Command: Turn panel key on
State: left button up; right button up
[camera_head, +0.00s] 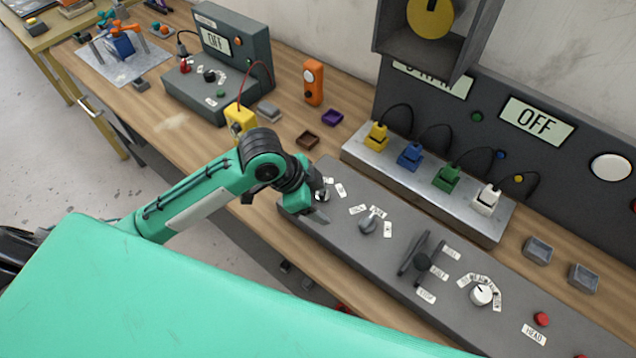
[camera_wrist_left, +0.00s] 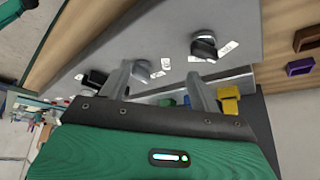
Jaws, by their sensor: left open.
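The long grey control panel (camera_head: 340,225) lies along the bench. At its left end a small dark-and-silver switch (camera_head: 322,195) with white labels is partly hidden by my gripper. It also shows in the left wrist view (camera_wrist_left: 203,46), just beyond the right finger's tip. A second grey knob (camera_head: 369,224) sits to its right and appears in the left wrist view (camera_wrist_left: 142,70) near the left finger. I cannot tell for certain which one is the key. My left gripper (camera_head: 311,203) is open and empty over the panel's left end. My right gripper is not in view.
A black lever (camera_head: 421,262), a white dial (camera_head: 481,295) and a red button (camera_head: 541,319) sit farther right. Behind the panel is a socket strip (camera_head: 420,192) with coloured plugs. A display (camera_head: 537,121) reads OFF. Small brown (camera_head: 307,140) and purple (camera_head: 332,117) trays lie behind the gripper.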

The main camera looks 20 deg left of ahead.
pick_arm(q)
jog(key=w+a+r+m+g, duration=0.25)
jog(key=w+a+r, duration=0.25)
jog(key=a+r, duration=0.3)
jog(key=shift+t+y, duration=0.35)
jog(key=shift+y, duration=0.05)
jog(key=p+x, duration=0.1)
jog(key=x, duration=0.6)
jog(key=p+x, duration=0.2)
jog(key=x, duration=0.4)
jog(key=shift+w+d+f, duration=0.25)
jog(key=shift+d+f, duration=0.05)
jog(key=shift+d, duration=0.05)
jog(key=c, duration=1)
